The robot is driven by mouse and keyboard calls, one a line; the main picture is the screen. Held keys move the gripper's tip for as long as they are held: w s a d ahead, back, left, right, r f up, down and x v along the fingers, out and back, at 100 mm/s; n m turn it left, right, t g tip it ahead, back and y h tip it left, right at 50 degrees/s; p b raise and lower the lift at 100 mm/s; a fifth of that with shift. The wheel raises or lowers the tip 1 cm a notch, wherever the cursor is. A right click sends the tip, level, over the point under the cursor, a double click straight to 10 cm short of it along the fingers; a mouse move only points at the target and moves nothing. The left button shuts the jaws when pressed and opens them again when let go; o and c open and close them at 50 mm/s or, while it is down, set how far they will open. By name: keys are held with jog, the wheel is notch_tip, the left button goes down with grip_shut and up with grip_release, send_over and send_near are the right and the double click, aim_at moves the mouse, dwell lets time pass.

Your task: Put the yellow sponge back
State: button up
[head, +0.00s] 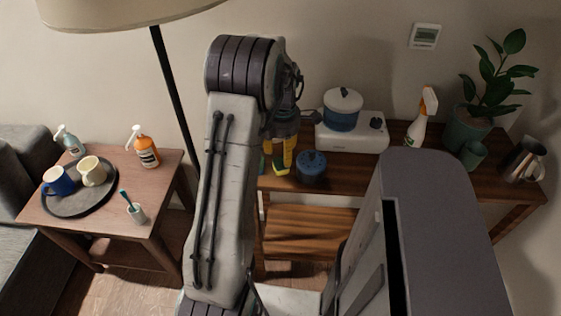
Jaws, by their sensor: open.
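My gripper (277,165) is partly hidden behind my arm, at the left end of the wooden wall table (440,175). It is open. Yellow, dark and blue-green parts show at its end; I cannot tell whether any of the yellow belongs to the sponge. I cannot make out a separate yellow sponge anywhere else. My arm covers the table's left end.
Behind are a white cooker (352,140) with a white-lidded pot (342,108), a spray bottle (422,118) and a potted plant (468,128). A side table (165,190) stands left.

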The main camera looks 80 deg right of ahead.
jog(key=shift+r, duration=0.55)
jog(key=shift+w+a+r, duration=0.1)
jog(key=shift+w+r, duration=0.05)
jog(key=shift+w, duration=0.25)
jog(key=w+a+r+m+t+h, duration=0.1)
jog(key=w+a+r, duration=0.4)
jog(key=w+a, duration=0.55)
jog(key=w+a+r+m, duration=0.1)
jog(key=w+a+r, duration=0.55)
jog(key=w, duration=0.65)
jog(key=w+a+m+t, duration=0.1)
jog(key=w+a, duration=0.1)
jog(key=a, duration=1.2)
jog(key=s+a+m+t+y, duration=0.1)
jog(key=s+a, duration=0.4)
jog(key=a, duration=0.8)
jog(key=shift+a+f+m, duration=0.25)
jog(key=shift+m, duration=0.35)
jog(key=shift+s, duration=0.1)
